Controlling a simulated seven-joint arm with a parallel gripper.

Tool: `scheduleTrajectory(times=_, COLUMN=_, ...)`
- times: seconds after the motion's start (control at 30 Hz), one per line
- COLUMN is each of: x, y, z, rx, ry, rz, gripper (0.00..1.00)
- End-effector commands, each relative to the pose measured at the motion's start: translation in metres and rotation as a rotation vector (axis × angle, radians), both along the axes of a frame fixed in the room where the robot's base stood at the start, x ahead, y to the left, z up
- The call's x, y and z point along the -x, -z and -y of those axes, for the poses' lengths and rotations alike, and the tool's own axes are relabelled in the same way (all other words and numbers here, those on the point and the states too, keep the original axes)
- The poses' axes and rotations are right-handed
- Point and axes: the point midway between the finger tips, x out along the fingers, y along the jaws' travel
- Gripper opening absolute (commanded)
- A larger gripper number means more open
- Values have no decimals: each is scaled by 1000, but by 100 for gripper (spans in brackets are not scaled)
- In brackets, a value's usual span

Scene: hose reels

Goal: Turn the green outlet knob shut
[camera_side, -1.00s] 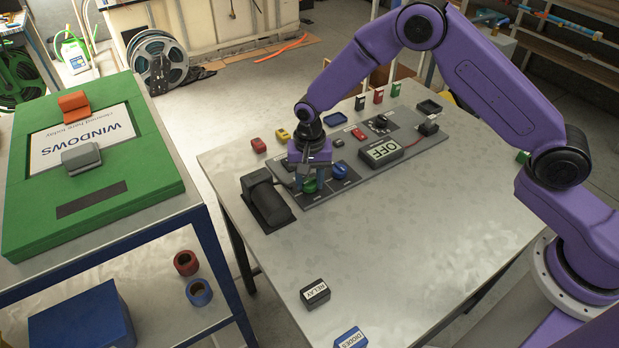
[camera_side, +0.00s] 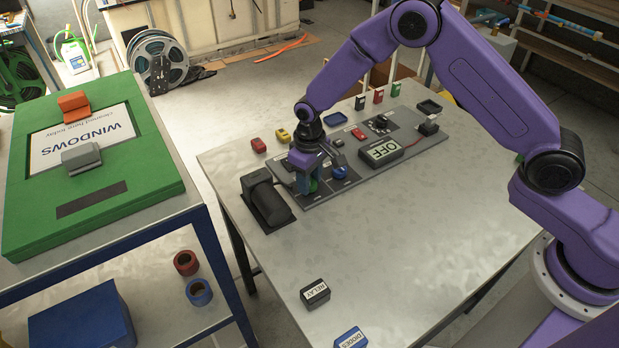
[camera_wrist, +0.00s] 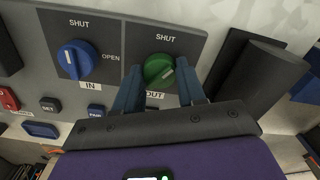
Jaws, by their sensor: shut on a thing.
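The green outlet knob (camera_wrist: 158,70) sits on the grey panel above the label OUT in the wrist view, with SHUT printed beyond it. Its pale mark slants up to the right, not straight at SHUT. My gripper (camera_wrist: 157,76) is shut on the knob, one blue finger on each side. Any label to the knob's right is hidden by a finger.
The blue IN knob (camera_wrist: 76,59) stands close beside my left finger in the wrist view. A black cylinder housing (camera_side: 268,203) is on the other side. The OFF display (camera_side: 384,151) and several small parts are farther along. The table front is mostly clear.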

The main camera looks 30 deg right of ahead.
Motion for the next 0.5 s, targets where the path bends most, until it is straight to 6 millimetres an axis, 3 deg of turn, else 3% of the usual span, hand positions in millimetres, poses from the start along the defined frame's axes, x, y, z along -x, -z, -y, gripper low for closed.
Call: scheduleTrajectory(times=0.5, x=0, y=-1, z=0, rx=0, ry=-443, rz=1, gripper=9)
